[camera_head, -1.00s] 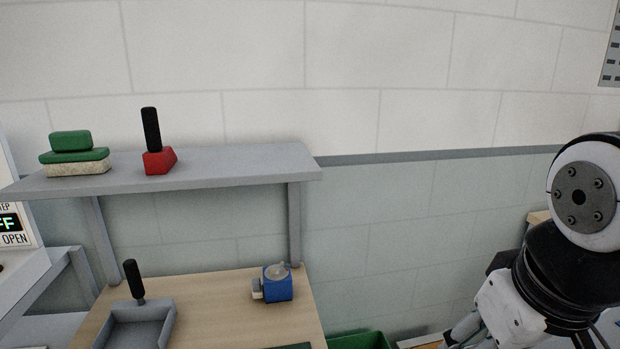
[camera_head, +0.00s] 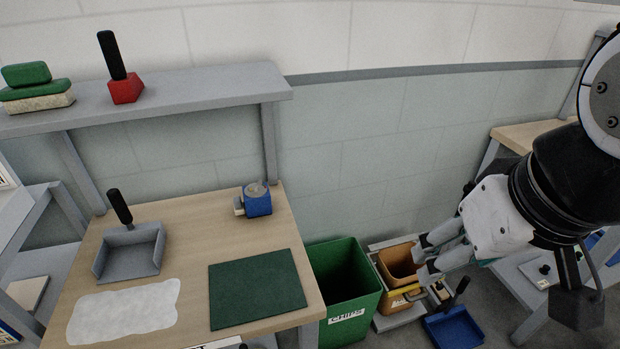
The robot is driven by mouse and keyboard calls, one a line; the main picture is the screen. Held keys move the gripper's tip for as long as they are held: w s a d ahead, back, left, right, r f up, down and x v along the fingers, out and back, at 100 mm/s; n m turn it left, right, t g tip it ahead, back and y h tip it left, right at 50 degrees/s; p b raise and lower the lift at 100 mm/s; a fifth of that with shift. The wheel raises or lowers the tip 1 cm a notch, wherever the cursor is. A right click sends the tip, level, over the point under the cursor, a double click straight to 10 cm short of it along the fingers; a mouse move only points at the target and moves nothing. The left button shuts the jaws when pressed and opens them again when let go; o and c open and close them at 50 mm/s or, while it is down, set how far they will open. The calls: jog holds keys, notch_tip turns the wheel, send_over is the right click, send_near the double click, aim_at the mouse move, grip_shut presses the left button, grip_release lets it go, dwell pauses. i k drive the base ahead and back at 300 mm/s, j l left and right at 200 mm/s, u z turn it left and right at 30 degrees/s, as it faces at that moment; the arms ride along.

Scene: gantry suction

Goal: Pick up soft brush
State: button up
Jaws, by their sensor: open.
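A green-topped block with a pale, bristle-like base (camera_head: 36,90) lies at the left end of the grey shelf. It looks like the soft brush, though the bristles are too small to be certain. My gripper (camera_head: 424,258) is at the right, well away from the shelf. Its fingers are apart and empty, pointing left, in front of the bins in the picture.
A red block with a black handle (camera_head: 126,89) stands beside it on the shelf (camera_head: 200,92). Below are a grey dustpan (camera_head: 130,255), white cloth-like sheet (camera_head: 125,310), green mat (camera_head: 258,290) and blue device (camera_head: 257,203). A green bin (camera_head: 345,285) stands right of the table.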

aim_at(30, 88)
jog(key=u, duration=1.3)
